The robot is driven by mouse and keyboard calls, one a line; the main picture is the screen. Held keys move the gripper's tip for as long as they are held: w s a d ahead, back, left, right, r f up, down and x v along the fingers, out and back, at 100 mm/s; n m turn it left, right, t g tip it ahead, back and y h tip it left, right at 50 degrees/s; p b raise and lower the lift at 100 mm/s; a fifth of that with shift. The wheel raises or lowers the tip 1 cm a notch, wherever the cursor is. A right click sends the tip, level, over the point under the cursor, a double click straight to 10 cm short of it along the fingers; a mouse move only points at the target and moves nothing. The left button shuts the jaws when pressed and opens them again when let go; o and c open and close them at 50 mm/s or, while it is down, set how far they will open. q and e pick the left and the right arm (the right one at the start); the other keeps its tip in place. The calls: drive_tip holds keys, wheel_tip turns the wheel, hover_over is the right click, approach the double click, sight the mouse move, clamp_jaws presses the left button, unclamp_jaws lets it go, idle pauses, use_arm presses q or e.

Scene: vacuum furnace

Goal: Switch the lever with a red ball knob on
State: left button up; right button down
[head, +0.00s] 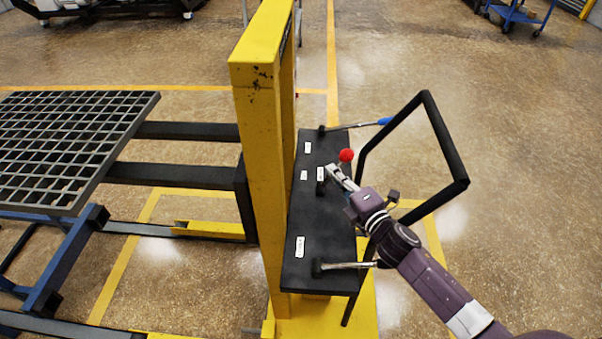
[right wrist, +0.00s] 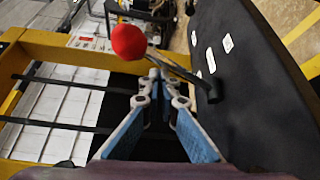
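The lever's red ball knob (head: 346,155) stands up from the middle of the black panel (head: 308,226). In the right wrist view the red ball (right wrist: 129,42) is just beyond and left of my fingertips, and its dark rod (right wrist: 183,72) slants down right to a pivot on the panel. My right gripper (head: 333,173) is at this lever, below the ball. In the right wrist view its blue-padded fingers (right wrist: 160,77) converge at the rod with a narrow gap. I cannot tell whether they grip it. My left gripper is not in view.
A blue-handled lever (head: 384,122) is at the panel's far end, and a metal lever (head: 345,265) at the near end. A black tube frame (head: 447,135) rises to the right. A yellow post (head: 262,150) stands left of the panel, with a grid rack (head: 70,135) beyond it.

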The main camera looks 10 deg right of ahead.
drive_tip(key=shift+d+f, duration=0.2)
drive_tip(key=shift+d, duration=0.25)
wheel_tip(320, 180, up, 10)
drive_tip(key=shift+a+r, duration=0.2)
drive_tip(key=shift+a, duration=0.2)
